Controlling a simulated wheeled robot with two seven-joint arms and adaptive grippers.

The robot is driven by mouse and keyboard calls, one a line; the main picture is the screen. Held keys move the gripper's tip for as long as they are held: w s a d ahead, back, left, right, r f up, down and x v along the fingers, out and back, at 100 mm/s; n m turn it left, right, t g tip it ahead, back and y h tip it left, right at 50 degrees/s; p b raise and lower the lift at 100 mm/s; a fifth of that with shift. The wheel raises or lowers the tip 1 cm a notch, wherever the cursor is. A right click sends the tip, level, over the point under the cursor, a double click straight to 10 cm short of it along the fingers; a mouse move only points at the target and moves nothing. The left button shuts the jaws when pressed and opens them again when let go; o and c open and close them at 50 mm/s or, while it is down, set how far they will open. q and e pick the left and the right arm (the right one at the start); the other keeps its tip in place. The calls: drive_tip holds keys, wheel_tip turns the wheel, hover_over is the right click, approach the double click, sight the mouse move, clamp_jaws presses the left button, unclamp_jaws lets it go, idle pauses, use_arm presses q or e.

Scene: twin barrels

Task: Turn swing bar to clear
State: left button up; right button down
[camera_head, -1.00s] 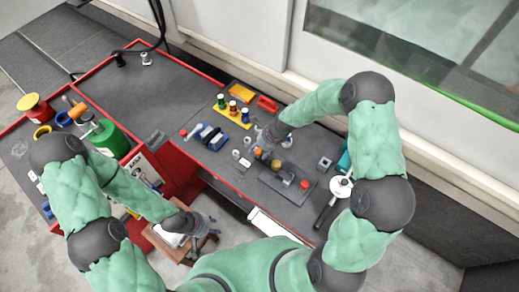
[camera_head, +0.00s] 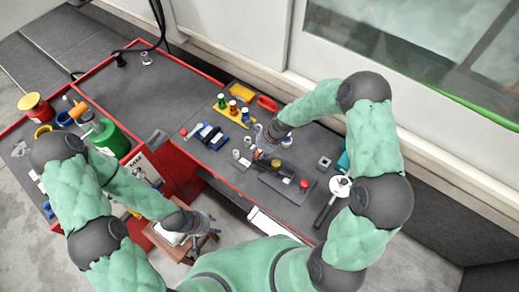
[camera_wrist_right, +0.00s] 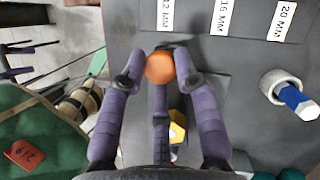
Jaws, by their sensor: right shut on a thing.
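My right gripper (camera_head: 262,153) is at the dark fixture plate (camera_head: 270,183) on the bench. In the right wrist view its purple fingers (camera_wrist_right: 160,80) close around a round orange knob (camera_wrist_right: 160,68). A yellow piece (camera_wrist_right: 178,130) shows beneath the fingers, partly hidden. The bar under the knob is mostly covered, so its exact angle cannot be told. A red knob (camera_head: 304,184) stands at the plate's right end. My left gripper (camera_head: 207,224) hangs over a wooden stool, away from the fixture, its fingers spread and empty.
Blue blocks (camera_head: 211,136) and a yellow rack (camera_head: 233,112) with coloured pegs stand behind and left. A grey cup (camera_wrist_right: 270,90) with a blue plug (camera_wrist_right: 298,102) sits close by. A round white gauge-like part (camera_head: 340,187) lies right.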

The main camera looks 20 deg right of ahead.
drive_tip(key=n, duration=0.1)
drive_tip(key=s+a+n, duration=0.1)
drive_tip(key=shift+a+r+n+g+p, duration=0.15)
drive_tip(key=shift+r+n+g+p, duration=0.15)
drive_tip(key=shift+n+g+p, duration=0.1)
drive_tip(key=s+n+g+h+p, duration=0.1)
drive_tip(key=s+n+g, duration=0.3)
drive_tip(key=s+n, duration=0.5)
drive_tip(key=shift+d+n+g+h, duration=0.3)
drive_tip(key=shift+n+h, duration=0.2)
drive_tip(key=shift+n, duration=1.7)
drive_tip(key=shift+s+f, duration=0.1)
drive_tip(key=shift+s, duration=0.1)
drive_tip(key=c, duration=1.1)
unclamp_jaws()
drive_tip(key=shift+o, duration=0.9)
drive_tip(key=shift+s, duration=0.15)
drive_tip(key=shift+f, duration=0.1)
